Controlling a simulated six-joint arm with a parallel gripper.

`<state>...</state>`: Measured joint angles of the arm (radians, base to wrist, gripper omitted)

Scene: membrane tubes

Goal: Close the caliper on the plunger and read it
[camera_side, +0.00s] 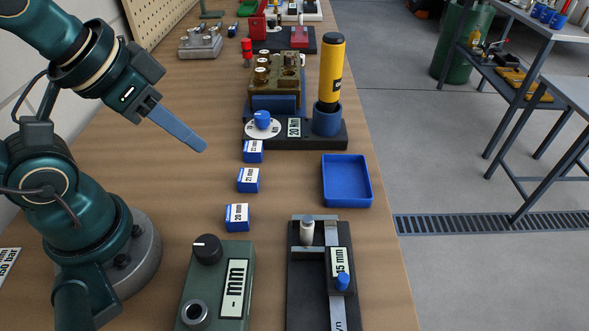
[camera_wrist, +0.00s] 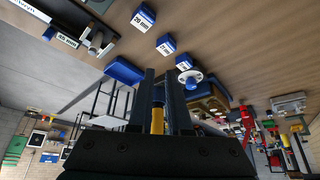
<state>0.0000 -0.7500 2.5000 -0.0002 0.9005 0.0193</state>
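The caliper (camera_side: 293,300) is a black base with pale metal jaws, a slider labelled 45 mm (camera_side: 340,262) and a blue knob (camera_side: 343,282), at the lower right in the side view. The plunger (camera_side: 307,231), a small pale grey cylinder, stands upright between the jaws; I cannot tell whether either jaw touches it. The caliper's 45 mm label also shows in the wrist view (camera_wrist: 67,40). My gripper (camera_side: 204,148) is well above the table, away from the caliper to its upper left. In the wrist view its two fingers (camera_wrist: 162,80) are apart, with nothing held.
A green box (camera_side: 236,290) with a dial and a "- mm" display stands left of the caliper. Several blue labelled blocks (camera_side: 248,180) lie beyond it. An empty blue tray (camera_side: 346,203) lies behind the caliper. A yellow cylinder (camera_side: 334,65) stands tall in a blue cup.

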